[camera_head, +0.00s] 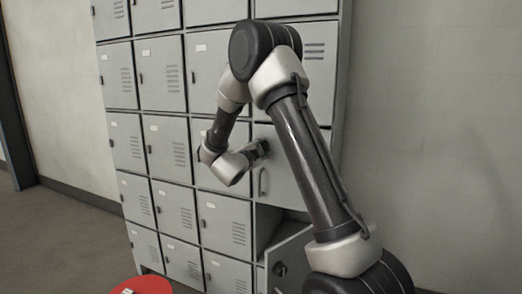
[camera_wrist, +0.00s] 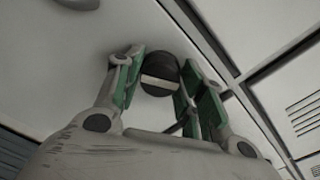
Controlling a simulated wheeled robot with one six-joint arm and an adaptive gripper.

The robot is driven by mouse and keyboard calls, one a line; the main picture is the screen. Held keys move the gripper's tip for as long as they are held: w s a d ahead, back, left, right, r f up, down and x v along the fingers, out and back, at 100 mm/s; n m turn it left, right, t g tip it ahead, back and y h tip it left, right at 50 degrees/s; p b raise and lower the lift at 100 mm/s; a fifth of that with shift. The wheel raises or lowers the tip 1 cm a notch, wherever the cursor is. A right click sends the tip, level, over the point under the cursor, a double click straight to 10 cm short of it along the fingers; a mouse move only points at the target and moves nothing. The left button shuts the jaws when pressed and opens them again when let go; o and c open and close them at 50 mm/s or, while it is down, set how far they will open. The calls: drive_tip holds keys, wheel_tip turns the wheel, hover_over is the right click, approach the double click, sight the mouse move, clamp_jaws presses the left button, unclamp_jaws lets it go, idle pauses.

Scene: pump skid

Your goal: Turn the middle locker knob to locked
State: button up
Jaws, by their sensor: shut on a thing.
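The middle locker knob (camera_wrist: 160,68) is a dark round knob with a pale bar across its face, nearly level in the wrist view. It sits on a grey locker door (camera_head: 289,180) in the right column. My gripper (camera_head: 264,149) reaches this door from the left in the head view and covers the knob there. In the wrist view, my gripper's green-padded fingers (camera_wrist: 163,80) are shut on the knob, one on each side. I cannot tell from the bar whether it is locked.
A handle (camera_head: 262,183) is on the same door, below my gripper. The locker below has its door (camera_head: 291,262) swung open, with a dark knob (camera_head: 280,269) on it. Other closed lockers (camera_head: 167,145) fill the left. A red round object (camera_head: 150,286) stands at the lower left.

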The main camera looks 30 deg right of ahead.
drive_tip(key=n, duration=0.6)
drive_tip(key=shift+n, duration=0.3)
drive_tip(key=n, duration=0.5)
drive_tip(key=shift+n, duration=0.3)
drive_tip(key=o, duration=1.1)
drive_tip(key=shift+a, duration=0.1)
drive_tip(key=v, duration=1.2)
